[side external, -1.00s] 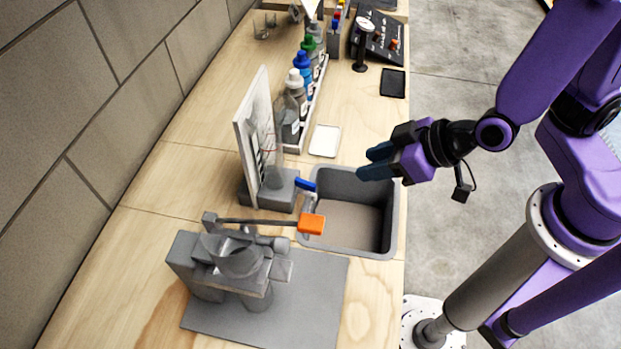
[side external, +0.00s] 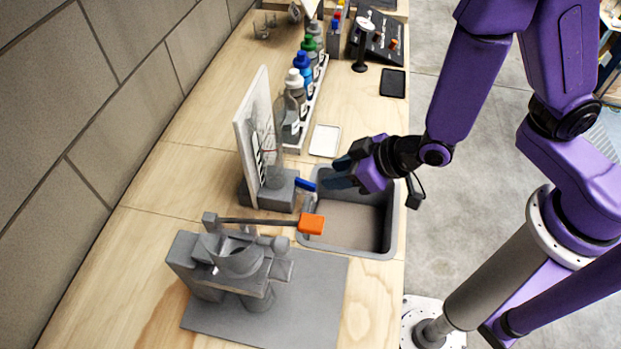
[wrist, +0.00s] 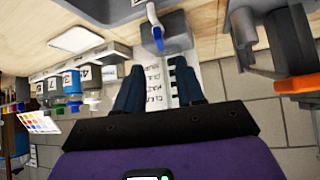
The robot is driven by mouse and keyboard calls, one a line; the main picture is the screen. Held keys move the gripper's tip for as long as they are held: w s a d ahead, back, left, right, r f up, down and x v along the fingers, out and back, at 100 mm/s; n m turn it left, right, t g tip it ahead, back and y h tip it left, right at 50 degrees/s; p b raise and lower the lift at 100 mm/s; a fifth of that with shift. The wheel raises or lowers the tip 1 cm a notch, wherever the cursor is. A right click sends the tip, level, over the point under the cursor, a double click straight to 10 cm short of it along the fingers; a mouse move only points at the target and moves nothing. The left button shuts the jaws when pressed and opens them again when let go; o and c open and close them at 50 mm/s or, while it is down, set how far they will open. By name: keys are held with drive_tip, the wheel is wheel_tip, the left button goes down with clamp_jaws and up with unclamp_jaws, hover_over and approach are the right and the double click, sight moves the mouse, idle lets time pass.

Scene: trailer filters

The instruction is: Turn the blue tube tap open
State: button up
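The blue tube tap (side external: 306,184) is a small blue lever on a grey spout at the left rim of the grey basin (side external: 393,222). In the wrist view the blue tap (wrist: 158,38) hangs at top centre, ahead of and between my fingers. My gripper (side external: 333,172) is over the far part of the basin, just right of the tap. In the wrist view the fingers of my gripper (wrist: 159,72) are apart with nothing between them. They appear clear of the tap.
A white upright panel (side external: 250,140) stands behind the tap. A grey device (side external: 235,262) with an orange-ended lever (side external: 311,223) stands in front of the basin. Several bottles (side external: 302,75) line a rack farther back. A white tray (side external: 325,140) lies beyond the basin.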

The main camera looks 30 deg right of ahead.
sight(306, 182)
drive_tip(key=x, duration=0.8)
drive_tip(key=shift+w+a+f, duration=0.1)
drive_tip(key=shift+w+f, duration=0.1)
drive_tip(key=shift+f, duration=0.05)
clamp_jaws()
